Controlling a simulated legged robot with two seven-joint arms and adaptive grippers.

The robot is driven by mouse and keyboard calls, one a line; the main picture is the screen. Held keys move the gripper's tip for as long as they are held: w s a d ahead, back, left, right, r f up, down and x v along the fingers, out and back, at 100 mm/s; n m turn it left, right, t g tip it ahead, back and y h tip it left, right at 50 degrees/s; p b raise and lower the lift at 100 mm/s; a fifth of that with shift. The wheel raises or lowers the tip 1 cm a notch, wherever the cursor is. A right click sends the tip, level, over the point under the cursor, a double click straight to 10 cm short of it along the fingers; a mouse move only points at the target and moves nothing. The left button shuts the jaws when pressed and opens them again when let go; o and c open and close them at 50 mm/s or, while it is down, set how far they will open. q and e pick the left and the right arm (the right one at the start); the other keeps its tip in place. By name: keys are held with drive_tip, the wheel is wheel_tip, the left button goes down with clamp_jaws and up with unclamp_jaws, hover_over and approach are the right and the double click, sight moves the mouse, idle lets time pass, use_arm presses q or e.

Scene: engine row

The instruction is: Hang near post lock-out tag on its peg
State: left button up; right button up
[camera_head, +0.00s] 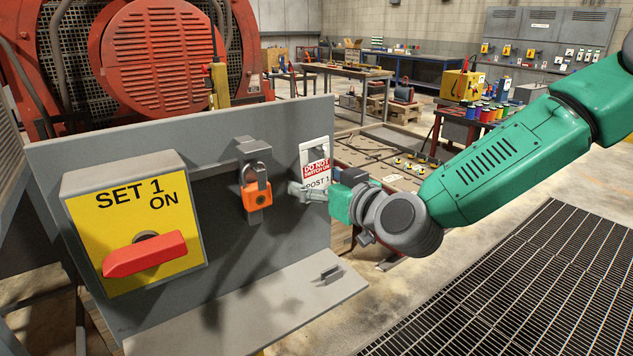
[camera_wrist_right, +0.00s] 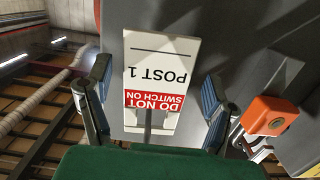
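The white and red lock-out tag (camera_head: 313,172), marked "DO NOT SWITCH ON" and "POST 1", is upright against the grey panel at its right end. A dark peg (camera_head: 318,152) shows at the tag's top, and the tag appears to hang on it. My right gripper (camera_head: 306,192) is at the tag's lower part. In the right wrist view, the tag (camera_wrist_right: 160,60) appears upside down between the fingers of my right gripper (camera_wrist_right: 158,85). The fingers are spread, with a gap on each side of the tag. My left gripper is out of view.
An orange padlock (camera_head: 256,196) hangs on the panel left of the tag; it also shows in the wrist view (camera_wrist_right: 268,116). A yellow switch box (camera_head: 135,225) with a red handle is further left. A grey shelf (camera_head: 290,300) juts out below.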

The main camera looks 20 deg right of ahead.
drive_tip(key=shift+d, duration=0.2)
drive_tip(key=shift+s+d, duration=0.15)
drive_tip(key=shift+s, duration=0.05)
drive_tip(key=f+v, duration=0.1)
drive_tip(key=v, duration=0.9)
drive_tip(key=s+f+m+g+h+b, duration=0.1)
drive_tip(key=s+f+g, duration=0.35)
drive_tip(key=f, duration=0.75)
drive_tip(key=s+f+g+h+b, duration=0.1)
drive_tip(key=s+f+g, duration=0.35)
drive_tip(key=f, duration=0.75)
drive_tip(key=s+d+f+m+g+h+b, duration=0.1)
drive_tip(key=s+d+f+g+h, duration=0.1)
drive_tip(key=s+f, duration=0.6)
drive_tip(key=s+d+f+m+g+h+b, duration=0.1)
drive_tip(key=s+d+f+g, duration=0.3)
drive_tip(key=s+f, duration=0.5)
drive_tip(key=s+d, duration=0.2)
drive_tip(key=s, duration=0.1)
drive_tip(key=shift+d+f+h, duration=0.2)
drive_tip(key=shift+h, duration=0.2)
